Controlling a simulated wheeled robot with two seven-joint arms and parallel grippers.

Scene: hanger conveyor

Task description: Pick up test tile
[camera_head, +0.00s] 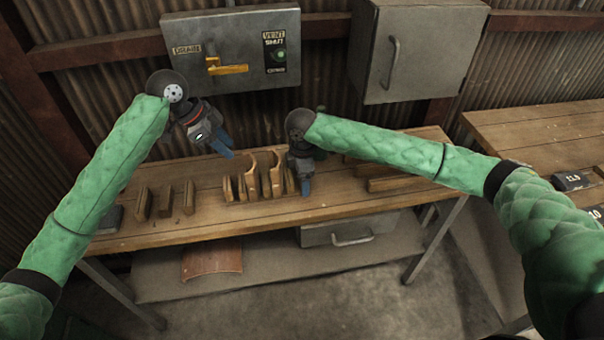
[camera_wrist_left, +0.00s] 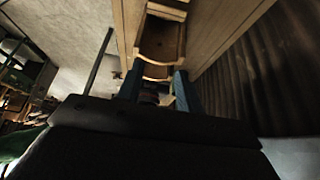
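A curved reddish-brown tile (camera_head: 212,262) lies on the lower shelf under the bench; I cannot tell whether it is the test tile. Wooden racks with curved cut-outs (camera_head: 253,185) stand on the bench top, and some also show in the left wrist view (camera_wrist_left: 160,42). My left gripper (camera_head: 224,148) hangs above the back of the bench, its blue fingers pointing down and right. In the left wrist view its fingers (camera_wrist_left: 158,86) are apart with nothing held between them. My right gripper (camera_head: 305,183) points down beside the right end of the racks; its finger gap is hidden.
The wooden bench (camera_head: 330,205) has bare room along its front. Wooden bars (camera_head: 395,183) lie at its right. A control box (camera_head: 235,50) with a yellow handle and a grey cabinet (camera_head: 415,55) hang behind. Another table (camera_head: 540,130) stands right.

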